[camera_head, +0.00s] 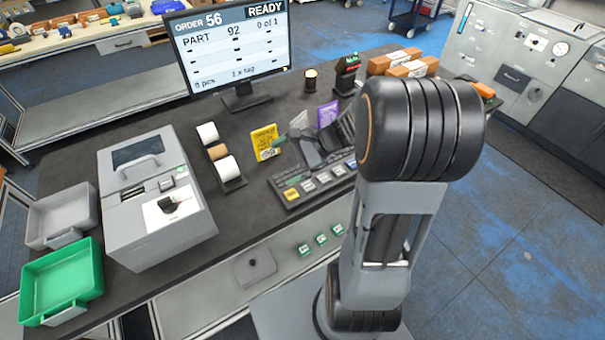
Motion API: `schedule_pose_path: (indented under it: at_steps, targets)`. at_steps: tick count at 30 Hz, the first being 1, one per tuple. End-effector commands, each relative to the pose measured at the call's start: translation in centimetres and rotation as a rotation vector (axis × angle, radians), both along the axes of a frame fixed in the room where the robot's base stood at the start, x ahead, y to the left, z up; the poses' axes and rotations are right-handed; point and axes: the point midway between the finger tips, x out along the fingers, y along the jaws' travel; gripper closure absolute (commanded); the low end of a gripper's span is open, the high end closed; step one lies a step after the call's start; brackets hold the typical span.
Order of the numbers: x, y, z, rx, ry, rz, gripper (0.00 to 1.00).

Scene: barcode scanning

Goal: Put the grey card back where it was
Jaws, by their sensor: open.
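A small grey card (298,121) shows between a yellow card (265,142) and a purple card (327,115), behind the keypad on the dark bench. It looks tilted, and its lower part is hidden by my gripper. My gripper (308,148) is at the cards, just in front of the grey one, with its fingers pointing left. It is open. I cannot tell whether a finger touches the grey card. My arm hides the right side of the gripper and part of the bench there.
A keypad (312,183) lies just in front of the gripper. Label rolls (228,169), a grey printer-like machine (153,200), a grey tray (62,216) and a green tray (62,283) stand left. A monitor (230,45) and boxes (414,67) stand behind.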

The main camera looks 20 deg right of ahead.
Motion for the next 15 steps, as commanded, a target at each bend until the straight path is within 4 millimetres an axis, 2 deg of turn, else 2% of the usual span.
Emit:
schedule_pose_path:
  at_steps: [1, 2, 6, 9, 15]
  targets:
    - [-2.0, 1.7, 0.8, -0.146, -0.057, 0.145, 0.00]
    - [-3.2, 2.3, 0.9, -0.234, -0.089, 0.227, 0.00]
    - [-7.4, 3.0, 1.8, -0.615, -0.260, 0.573, 0.00]
    - [-9.1, 2.5, 2.7, -0.838, -0.381, 0.760, 0.00]
    - [-10.3, 1.5, 4.4, -1.129, -0.555, 0.984, 0.00]
